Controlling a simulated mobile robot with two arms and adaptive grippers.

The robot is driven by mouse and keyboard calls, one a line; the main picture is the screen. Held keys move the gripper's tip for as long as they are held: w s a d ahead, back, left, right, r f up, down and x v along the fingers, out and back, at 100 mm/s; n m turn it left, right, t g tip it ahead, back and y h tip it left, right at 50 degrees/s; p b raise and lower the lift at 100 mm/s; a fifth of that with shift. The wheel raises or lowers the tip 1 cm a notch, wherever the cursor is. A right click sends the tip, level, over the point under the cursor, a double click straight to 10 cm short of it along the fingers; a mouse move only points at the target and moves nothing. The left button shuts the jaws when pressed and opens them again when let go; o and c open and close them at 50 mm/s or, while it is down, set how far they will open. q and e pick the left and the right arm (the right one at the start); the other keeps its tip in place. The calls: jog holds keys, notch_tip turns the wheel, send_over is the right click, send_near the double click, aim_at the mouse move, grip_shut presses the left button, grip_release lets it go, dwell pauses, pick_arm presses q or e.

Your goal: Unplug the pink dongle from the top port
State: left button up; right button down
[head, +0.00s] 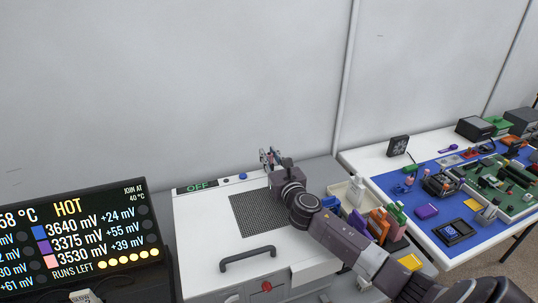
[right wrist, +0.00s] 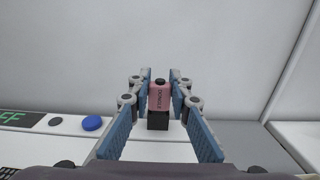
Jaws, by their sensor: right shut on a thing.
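My right gripper (right wrist: 160,99) is shut on the dongle, with a blue-padded finger on each side. In the head view my right gripper (head: 268,158) is over the back edge of the white box (head: 205,228), where the dongle is too small to make out well. I cannot tell whether the black block is the port or part of the dongle. My left gripper is not in view.
The box has a dark mesh panel, a front handle (head: 248,257), an "OFF" display (head: 197,186) and a blue button (head: 243,176). A monitor (head: 85,240) reads "HOT" at left. A tray of colored items (head: 343,190) stands right of the box, before a cluttered table (head: 362,160).

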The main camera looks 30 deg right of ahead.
aim_at(269, 154)
jog(key=shift+r+p, duration=0.35)
jog(key=shift+r, duration=0.3)
jog(key=shift+r+p, duration=2.05)
jog(key=shift+p, duration=0.15)
jog(key=shift+f, duration=0.1)
